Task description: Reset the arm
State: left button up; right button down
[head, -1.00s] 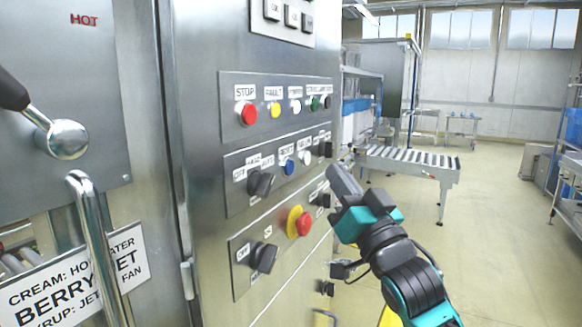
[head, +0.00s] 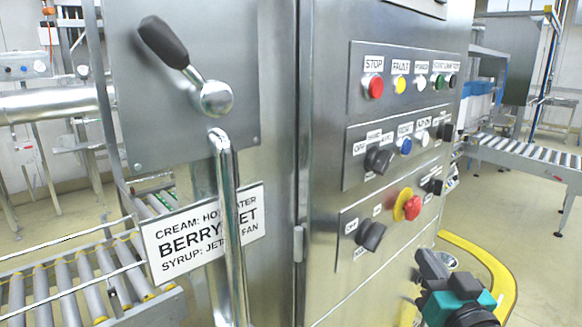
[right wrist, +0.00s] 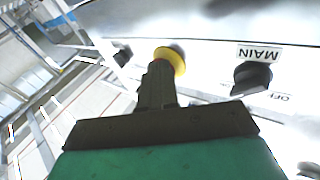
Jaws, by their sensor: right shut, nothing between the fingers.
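My right gripper (head: 430,263) is at the lower right of the head view, in front of the lower part of the steel control cabinet (head: 290,75). Its fingers are closed with nothing between them. In the right wrist view the shut fingers (right wrist: 158,84) point toward the panel. The red emergency button with its yellow collar (head: 406,205) lies just above the gripper in the head view. It also shows as a yellow disc (right wrist: 170,58) behind the fingertips in the right wrist view. My left gripper is not in view.
The cabinet carries rows of buttons and black knobs (head: 371,236). A black-handled lever (head: 165,42) and a vertical steel bar handle (head: 228,230) stick out at the left. Roller conveyors stand at the lower left (head: 70,285) and right (head: 525,157). Open floor lies right.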

jog(key=s+a+f+n+g, duration=0.1)
jog(key=s+a+f+g, duration=0.1)
jog(key=s+f, duration=0.4)
jog(key=s+a+f+n+g, duration=0.1)
jog(key=s+a+f+g, duration=0.1)
jog(key=s+f, duration=0.5)
jog(key=s+a+f+n+g, duration=0.1)
jog(key=s+f+g, duration=0.3)
jog(key=f, duration=1.2)
jog(key=shift+s+a+f+g, duration=0.25)
jog(key=shift+s+a, duration=0.45)
jog(key=shift+s, duration=0.45)
